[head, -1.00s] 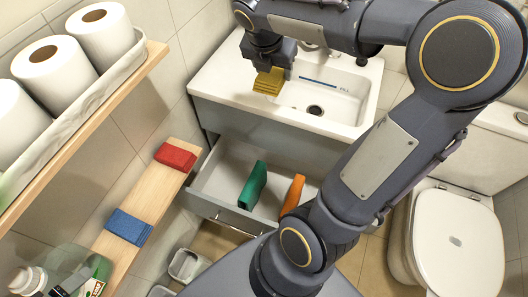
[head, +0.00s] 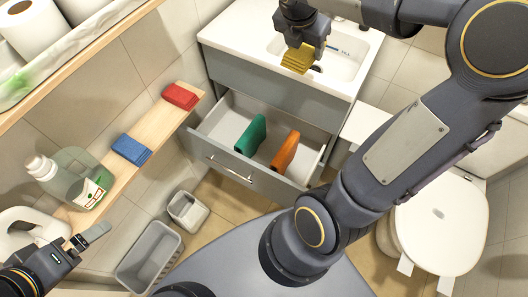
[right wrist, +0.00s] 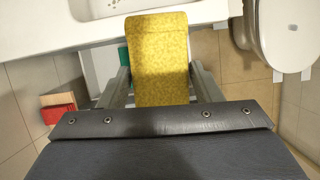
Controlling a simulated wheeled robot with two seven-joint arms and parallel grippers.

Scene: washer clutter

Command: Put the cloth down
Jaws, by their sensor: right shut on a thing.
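A folded yellow cloth (head: 297,60) hangs from my right gripper (head: 305,45), which is shut on it near the front edge of the sink. In the right wrist view the yellow cloth (right wrist: 158,60) sits between the two fingers of the right gripper (right wrist: 160,85). A green cloth (head: 251,135) and an orange cloth (head: 286,150) stand on edge in the open drawer (head: 226,166). A red cloth (head: 180,96) and a blue cloth (head: 131,149) lie on the lower wooden shelf (head: 155,125). My left gripper (head: 88,238) is at the lower left, its opening unclear.
The white sink (head: 236,32) tops the grey cabinet. A clear bottle (head: 75,180) stands on the lower shelf. Grey bins (head: 150,256) stand on the floor. A toilet (head: 437,230) is at right. The drawer has free room around its cloths.

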